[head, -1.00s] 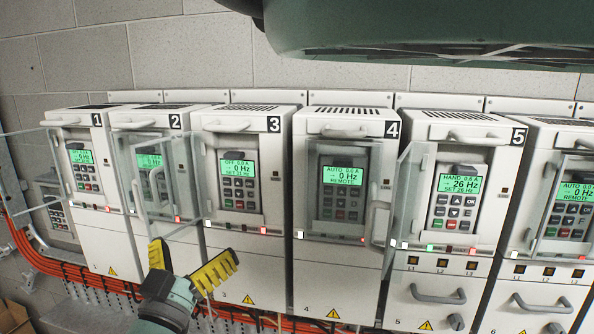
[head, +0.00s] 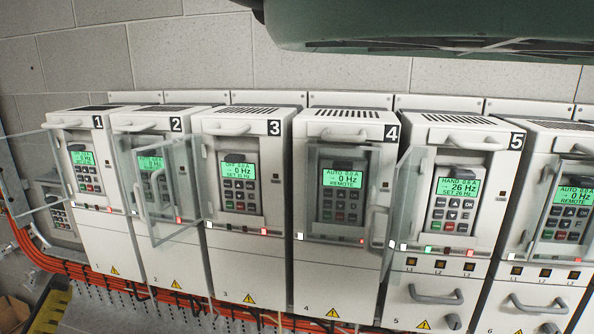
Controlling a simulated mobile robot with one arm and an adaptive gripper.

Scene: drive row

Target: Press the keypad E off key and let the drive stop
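The fifth drive (head: 440,262) has a keypad (head: 455,201) whose green display (head: 459,186) reads HAND, 26 Hz. Small keys sit below it, with a red key (head: 450,227) in the bottom row; key lettering is too small to read. The drive's clear door (head: 401,195) stands open to the left, and its keypad is uncovered. No keypad letter is readable. Only a yellow ridged part of my gripper (head: 47,311) shows at the bottom left edge, far from this keypad. The rest is out of frame, so its opening cannot be told.
Drives 1 to 4 stand to the left; drive 3 (head: 240,240) reads OFF and drive 4 (head: 335,245) AUTO, both 0 Hz. Another drive (head: 540,245) is at right. Several clear doors jut out. Orange cables (head: 60,258) run low at left.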

